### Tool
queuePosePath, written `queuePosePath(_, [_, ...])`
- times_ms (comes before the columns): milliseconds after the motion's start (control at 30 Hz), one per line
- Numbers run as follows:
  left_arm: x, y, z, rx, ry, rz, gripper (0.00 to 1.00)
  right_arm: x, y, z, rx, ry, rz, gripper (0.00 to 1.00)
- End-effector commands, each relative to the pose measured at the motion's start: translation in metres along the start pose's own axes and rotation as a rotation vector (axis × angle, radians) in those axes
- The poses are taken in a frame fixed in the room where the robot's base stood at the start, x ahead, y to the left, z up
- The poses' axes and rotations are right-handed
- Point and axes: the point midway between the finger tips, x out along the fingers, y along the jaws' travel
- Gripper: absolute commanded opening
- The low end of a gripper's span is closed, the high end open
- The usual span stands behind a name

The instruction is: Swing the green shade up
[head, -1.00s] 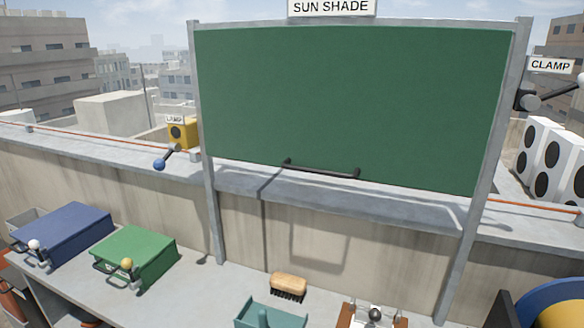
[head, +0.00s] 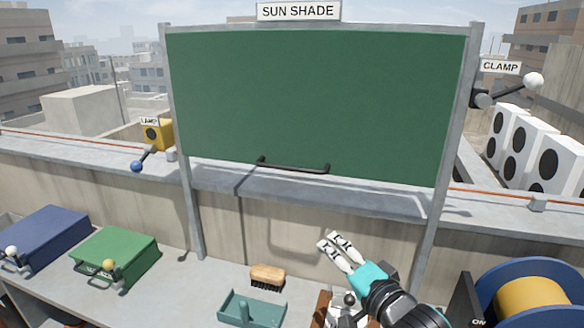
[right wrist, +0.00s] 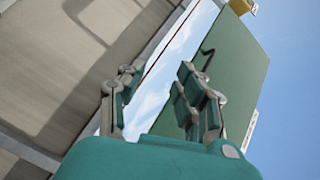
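The green shade (head: 315,100) is a flat panel hanging upright in a grey metal frame under a SUN SHADE sign (head: 298,11). A black bar handle (head: 295,167) sits at its lower edge. My right gripper (head: 328,240) is below the handle and a little to its right, apart from the shade. In the right wrist view its fingers (right wrist: 160,72) are spread with nothing between them. The shade (right wrist: 238,80) and part of its dark handle (right wrist: 207,55) show there beyond the fingers. My left gripper is not in view.
A clamp lever (head: 510,90) with a white ball sits on the frame's right post. A lamp lever (head: 145,159) is at the left. A brush (head: 267,277), a teal tray (head: 252,308), green case (head: 115,257), blue case (head: 45,238) and cable reel (head: 530,295) are below.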

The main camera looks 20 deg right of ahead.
Motion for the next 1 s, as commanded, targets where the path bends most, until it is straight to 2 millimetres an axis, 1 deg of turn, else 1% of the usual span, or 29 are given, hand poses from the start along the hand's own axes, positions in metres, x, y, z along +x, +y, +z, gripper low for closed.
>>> queuePosePath(33, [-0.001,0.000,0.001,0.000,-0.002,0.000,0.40,0.001,-0.027,-0.012,0.069,0.014,-0.078,0.34])
queuePosePath(100, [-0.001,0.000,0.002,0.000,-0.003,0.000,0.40,-0.001,-0.052,-0.022,0.156,0.017,-0.157,0.34])
queuePosePath(200, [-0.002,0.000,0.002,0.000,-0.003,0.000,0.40,-0.003,-0.073,-0.030,0.230,0.013,-0.224,0.34])
queuePosePath(333, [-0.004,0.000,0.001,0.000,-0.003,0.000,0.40,0.002,-0.082,-0.034,0.260,0.010,-0.245,0.34])
queuePosePath(467, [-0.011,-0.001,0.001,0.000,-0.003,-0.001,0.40,0.020,-0.087,-0.035,0.259,0.010,-0.245,0.34])
queuePosePath(800, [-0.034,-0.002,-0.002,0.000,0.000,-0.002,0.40,0.092,-0.105,-0.038,0.258,0.010,-0.241,0.34])
queuePosePath(1000, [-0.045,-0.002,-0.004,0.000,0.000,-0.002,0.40,0.131,-0.114,-0.039,0.256,0.011,-0.240,0.34])
